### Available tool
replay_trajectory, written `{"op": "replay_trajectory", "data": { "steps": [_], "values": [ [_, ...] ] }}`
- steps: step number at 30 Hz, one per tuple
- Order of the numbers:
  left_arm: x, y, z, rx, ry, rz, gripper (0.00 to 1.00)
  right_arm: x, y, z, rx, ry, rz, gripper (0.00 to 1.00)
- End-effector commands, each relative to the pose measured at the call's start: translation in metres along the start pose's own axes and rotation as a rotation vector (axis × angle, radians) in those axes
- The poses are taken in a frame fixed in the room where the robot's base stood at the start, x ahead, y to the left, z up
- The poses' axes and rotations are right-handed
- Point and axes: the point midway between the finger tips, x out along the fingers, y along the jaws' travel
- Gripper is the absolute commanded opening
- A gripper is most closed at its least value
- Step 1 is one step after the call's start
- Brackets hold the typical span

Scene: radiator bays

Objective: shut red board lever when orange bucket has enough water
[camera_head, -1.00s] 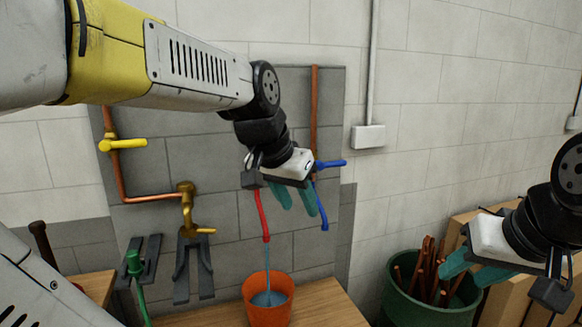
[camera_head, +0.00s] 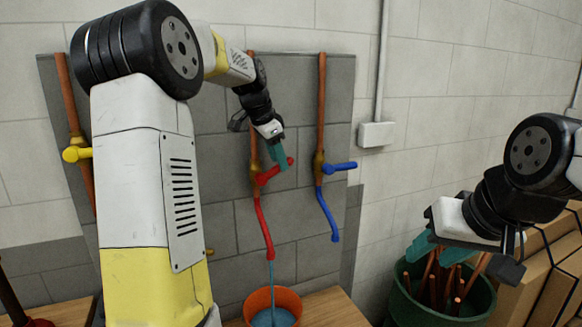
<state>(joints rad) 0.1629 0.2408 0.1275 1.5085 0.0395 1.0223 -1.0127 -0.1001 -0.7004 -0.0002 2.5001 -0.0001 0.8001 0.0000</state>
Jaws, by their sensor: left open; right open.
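The red lever (camera_head: 267,176) sits on the middle copper pipe of the grey board, its handle pointing right and slightly up. Water (camera_head: 271,274) runs from the red hose (camera_head: 262,228) into the orange bucket (camera_head: 262,299). Blue water shows inside the bucket below its rim; the bucket's lower part is cut off by the frame. My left gripper (camera_head: 279,156) is open, its teal fingers at the red lever's handle and overlapping it in view; I cannot tell whether they touch. My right gripper (camera_head: 437,252) is open and empty at the right, above the green tub.
A blue lever (camera_head: 339,167) with a blue hose (camera_head: 327,214) is right of the red one. A yellow lever (camera_head: 77,154) is at the left. The green tub (camera_head: 399,303) holds several copper pipes. Cardboard boxes (camera_head: 556,288) stand at the far right. My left arm hides part of the board.

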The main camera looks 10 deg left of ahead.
Motion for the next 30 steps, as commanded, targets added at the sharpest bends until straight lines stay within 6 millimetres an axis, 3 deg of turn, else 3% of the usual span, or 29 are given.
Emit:
{"op": "replay_trajectory", "data": {
  "steps": [6, 17, 24, 30],
  "values": [
    [0.028, 0.001, 0.000, 0.000, -0.001, 0.001, 0.43, 0.000, 0.000, 0.000, 0.000, 0.000, 0.000, 0.43],
    [0.035, 0.000, 0.000, -0.001, 0.001, -0.001, 0.43, 0.000, 0.000, 0.000, 0.000, 0.000, 0.000, 0.43],
    [0.035, 0.000, 0.000, -0.002, 0.000, -0.001, 0.00, 0.000, 0.000, 0.000, 0.000, 0.000, 0.000, 0.43],
    [0.035, 0.000, 0.000, -0.002, 0.001, -0.001, 0.00, 0.000, 0.000, 0.000, 0.000, 0.000, 0.000, 0.43]
  ]
}}
